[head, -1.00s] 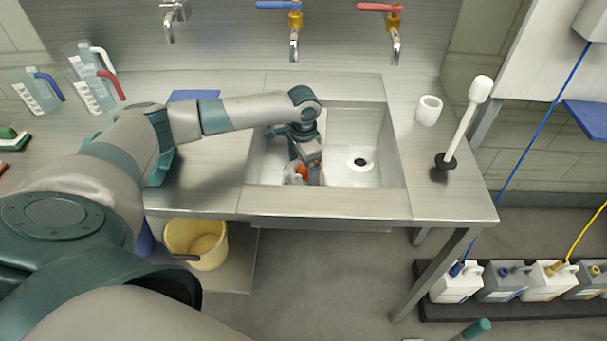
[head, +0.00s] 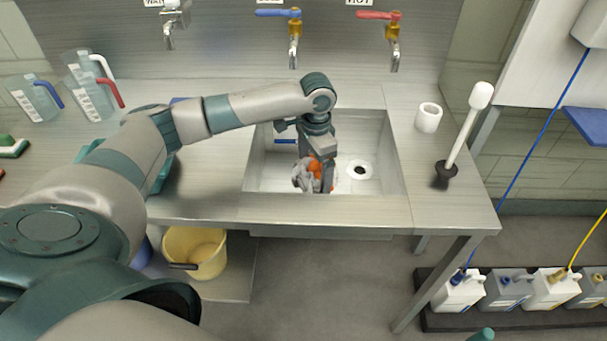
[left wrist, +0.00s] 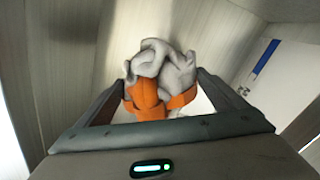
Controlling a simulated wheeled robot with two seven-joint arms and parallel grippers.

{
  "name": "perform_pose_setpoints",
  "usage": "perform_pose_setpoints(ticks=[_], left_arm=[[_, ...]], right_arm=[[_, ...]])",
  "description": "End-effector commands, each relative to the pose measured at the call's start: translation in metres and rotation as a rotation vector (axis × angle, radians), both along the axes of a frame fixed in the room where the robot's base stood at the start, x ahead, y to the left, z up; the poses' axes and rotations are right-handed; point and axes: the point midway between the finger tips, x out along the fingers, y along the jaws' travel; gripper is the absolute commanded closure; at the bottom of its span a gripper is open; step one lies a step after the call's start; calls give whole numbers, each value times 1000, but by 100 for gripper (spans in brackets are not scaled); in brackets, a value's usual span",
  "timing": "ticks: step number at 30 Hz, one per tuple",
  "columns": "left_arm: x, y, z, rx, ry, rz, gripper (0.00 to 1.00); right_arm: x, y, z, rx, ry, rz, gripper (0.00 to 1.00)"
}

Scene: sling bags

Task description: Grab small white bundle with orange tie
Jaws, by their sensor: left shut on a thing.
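The small white bundle (head: 302,177) looks greyish-white and crumpled, with an orange tie (head: 316,170) around it. My left gripper (head: 318,178) reaches down over the sink (head: 390,185) and is shut on the bundle. In the left wrist view the bundle (left wrist: 160,62) sits between the two fingers (left wrist: 160,100), with the orange tie (left wrist: 148,98) at finger level. The bundle appears within the sink's outline in the head view; its exact height above the floor is hard to tell. My right gripper is not in view.
The drain (head: 359,169) lies right of the bundle. A white cup (head: 428,117) and a brush in a dark holder (head: 447,168) stand right of the sink. Taps (head: 293,40) hang above. Jugs (head: 35,97) stand at the left; a yellow bucket (head: 196,250) is below.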

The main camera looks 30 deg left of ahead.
Motion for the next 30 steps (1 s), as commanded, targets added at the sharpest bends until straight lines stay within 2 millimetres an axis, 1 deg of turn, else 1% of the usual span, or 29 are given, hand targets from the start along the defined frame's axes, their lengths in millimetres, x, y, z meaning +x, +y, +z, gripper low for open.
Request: perform_pose_setpoints(ticks=[1, 6, 9, 12, 15, 18, 30], left_arm=[[1, -12, 6, -2, -3, -4, 40], [2, -43, 25, -2, -3, -4, 40], [1, -58, 34, -2, -3, -3, 40], [2, -69, 41, -1, -2, -1, 40], [2, -76, 46, -2, -1, -1, 41], [1, -79, 48, 0, 0, 1, 41], [1, -80, 48, 0, 0, 1, 41]], right_arm=[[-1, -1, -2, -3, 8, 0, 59], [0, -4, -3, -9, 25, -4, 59], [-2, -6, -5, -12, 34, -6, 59], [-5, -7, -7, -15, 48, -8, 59], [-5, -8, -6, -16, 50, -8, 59], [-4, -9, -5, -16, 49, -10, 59], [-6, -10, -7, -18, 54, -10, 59]])
